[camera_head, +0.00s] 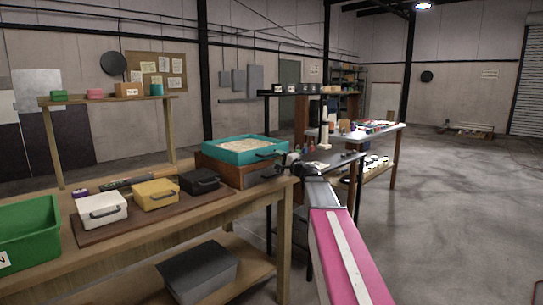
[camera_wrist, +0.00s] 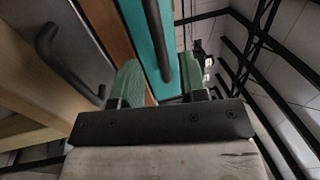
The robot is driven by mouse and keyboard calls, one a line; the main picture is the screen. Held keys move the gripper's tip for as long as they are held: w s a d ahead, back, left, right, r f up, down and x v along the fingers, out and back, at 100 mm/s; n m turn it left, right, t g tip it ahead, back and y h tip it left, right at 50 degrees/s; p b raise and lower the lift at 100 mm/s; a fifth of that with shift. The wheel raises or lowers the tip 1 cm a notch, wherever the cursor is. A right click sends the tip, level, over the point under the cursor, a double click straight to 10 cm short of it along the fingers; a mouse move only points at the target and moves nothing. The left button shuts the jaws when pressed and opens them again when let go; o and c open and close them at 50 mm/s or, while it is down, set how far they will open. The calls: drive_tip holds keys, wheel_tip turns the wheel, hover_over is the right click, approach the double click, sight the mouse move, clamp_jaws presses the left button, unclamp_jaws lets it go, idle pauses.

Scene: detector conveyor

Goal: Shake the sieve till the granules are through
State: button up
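The teal sieve (camera_head: 225,152) sits on top of a brown wooden box (camera_head: 228,172) at the right end of the wooden table. Pale granules (camera_head: 245,144) lie inside it. Its dark handle (camera_head: 270,154) sticks out toward my gripper (camera_head: 291,160). In the wrist view my gripper (camera_wrist: 163,85) has its green fingers apart, with the sieve's handle (camera_wrist: 157,40) running between them and gaps seeming to show at its sides. The teal wall (camera_wrist: 138,40) is close by. The box's dark front (camera_wrist: 65,70) carries another dark handle (camera_wrist: 62,68). The inside of the box is hidden.
White (camera_head: 101,209), yellow (camera_head: 155,193) and black (camera_head: 199,181) handled boxes stand on a brown board left of the sieve. A green bin (camera_head: 27,232) is at far left. A cluttered shelf table (camera_head: 372,134) stands behind my arm. The floor at right is open.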

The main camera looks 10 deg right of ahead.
sight(271, 154)
drive_tip(key=x, duration=0.5)
clamp_jaws()
